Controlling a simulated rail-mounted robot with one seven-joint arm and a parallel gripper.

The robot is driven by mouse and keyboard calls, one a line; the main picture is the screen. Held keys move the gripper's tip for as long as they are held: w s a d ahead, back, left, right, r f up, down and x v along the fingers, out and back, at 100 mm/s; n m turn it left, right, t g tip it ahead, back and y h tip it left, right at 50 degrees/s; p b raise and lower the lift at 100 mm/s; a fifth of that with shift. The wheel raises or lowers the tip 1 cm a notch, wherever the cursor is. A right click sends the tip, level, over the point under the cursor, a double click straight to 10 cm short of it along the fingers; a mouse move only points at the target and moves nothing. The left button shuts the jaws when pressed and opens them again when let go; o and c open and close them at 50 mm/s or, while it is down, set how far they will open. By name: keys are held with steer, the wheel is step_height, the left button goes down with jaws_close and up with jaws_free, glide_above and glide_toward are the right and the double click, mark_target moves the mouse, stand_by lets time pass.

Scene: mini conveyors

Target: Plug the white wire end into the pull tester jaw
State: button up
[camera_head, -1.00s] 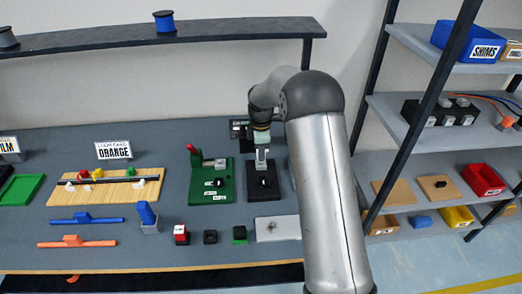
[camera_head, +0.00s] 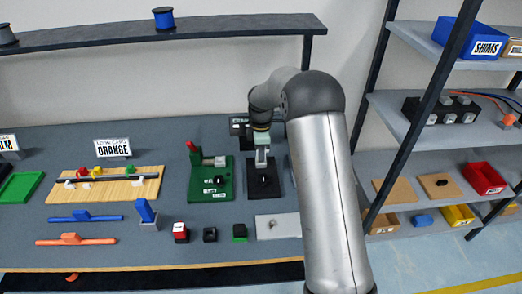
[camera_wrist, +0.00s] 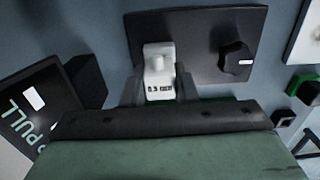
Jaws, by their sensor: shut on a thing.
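My gripper (camera_wrist: 160,92) is shut on a small white block (camera_wrist: 158,66) with a round nub and printed marking. The wrist view shows it between the fingers, over a black plate (camera_wrist: 205,30) with a black knob (camera_wrist: 236,62). I cannot tell if the block touches the plate, or if it is the wire end or a fixture part. In the head view my gripper (camera_head: 262,150) is low over the back of this black plate (camera_head: 254,192). A black box marked PULL (camera_wrist: 38,112) is at the left in the wrist view. No wire run shows.
A green fixture (camera_head: 196,190) with a red lever stands just left of the black plate. Small blocks (camera_head: 210,235) and a pale plate (camera_head: 285,228) lie in front. A wooden board (camera_head: 150,188) is further left. A shelf rack (camera_head: 400,110) stands right.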

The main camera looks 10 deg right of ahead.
steer(key=shift+f+b, duration=0.4)
steer(key=shift+f, duration=0.25)
steer(key=o, duration=1.1)
steer(key=shift+r, duration=0.15)
steer(key=shift+r+b, duration=0.5)
steer(key=shift+r, duration=8.15)
